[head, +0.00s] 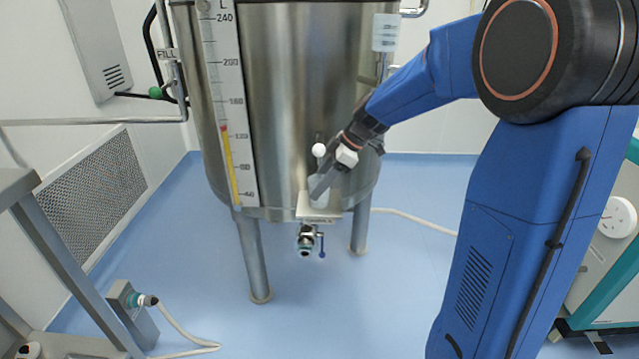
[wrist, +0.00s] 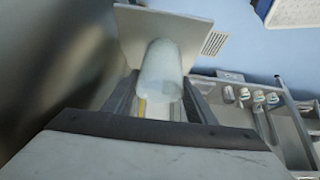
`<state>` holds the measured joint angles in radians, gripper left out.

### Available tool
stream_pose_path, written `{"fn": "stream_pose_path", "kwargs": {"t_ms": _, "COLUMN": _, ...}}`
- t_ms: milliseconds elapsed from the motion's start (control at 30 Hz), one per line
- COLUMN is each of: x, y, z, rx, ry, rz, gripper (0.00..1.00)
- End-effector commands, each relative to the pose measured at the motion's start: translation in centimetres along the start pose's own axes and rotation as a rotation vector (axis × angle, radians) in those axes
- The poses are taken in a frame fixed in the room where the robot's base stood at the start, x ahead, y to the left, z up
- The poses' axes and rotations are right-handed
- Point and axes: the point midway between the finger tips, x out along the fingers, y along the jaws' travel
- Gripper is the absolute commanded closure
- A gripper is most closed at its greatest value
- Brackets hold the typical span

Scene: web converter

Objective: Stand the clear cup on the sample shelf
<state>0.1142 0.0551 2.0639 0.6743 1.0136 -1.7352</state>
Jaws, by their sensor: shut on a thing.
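The clear cup (head: 320,190) is at the front of the steel tank, partly hidden by my gripper (head: 322,187). In the wrist view the cup (wrist: 162,66) lies between the two fingers of my gripper (wrist: 160,98), which is shut on it. The sample shelf (head: 318,212) is a small pale plate on the tank front, right below the cup. It also shows in the wrist view (wrist: 133,32), behind the far end of the cup. The cup looks upright over the plate; I cannot tell whether its base touches it.
The steel tank (head: 290,90) with its level scale (head: 232,110) stands close behind the cup. A white ball knob (head: 319,149) sticks out above the shelf. A valve (head: 306,240) with a blue handle sits below it. The blue floor (head: 350,300) in front is mostly clear.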

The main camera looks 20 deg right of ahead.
Motion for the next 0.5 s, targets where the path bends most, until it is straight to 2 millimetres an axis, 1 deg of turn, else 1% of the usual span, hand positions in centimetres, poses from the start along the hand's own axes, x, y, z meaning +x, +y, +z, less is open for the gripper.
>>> {"fn": "stream_pose_path", "kwargs": {"t_ms": 300, "x": 0.15, "y": 0.03, "z": 0.12, "rx": 0.000, "ry": 0.000, "rz": 0.001, "gripper": 0.74}}
{"fn": "stream_pose_path", "kwargs": {"t_ms": 333, "x": 0.12, "y": 0.04, "z": 0.10, "rx": 0.000, "ry": 0.000, "rz": 0.001, "gripper": 0.42}}
{"fn": "stream_pose_path", "kwargs": {"t_ms": 367, "x": 0.11, "y": 0.04, "z": 0.10, "rx": 0.000, "ry": 0.000, "rz": 0.001, "gripper": 0.35}}
{"fn": "stream_pose_path", "kwargs": {"t_ms": 400, "x": 0.11, "y": 0.04, "z": 0.10, "rx": 0.000, "ry": 0.000, "rz": 0.001, "gripper": 0.31}}
{"fn": "stream_pose_path", "kwargs": {"t_ms": 500, "x": 0.10, "y": 0.04, "z": 0.09, "rx": 0.000, "ry": 0.000, "rz": 0.001, "gripper": 0.31}}
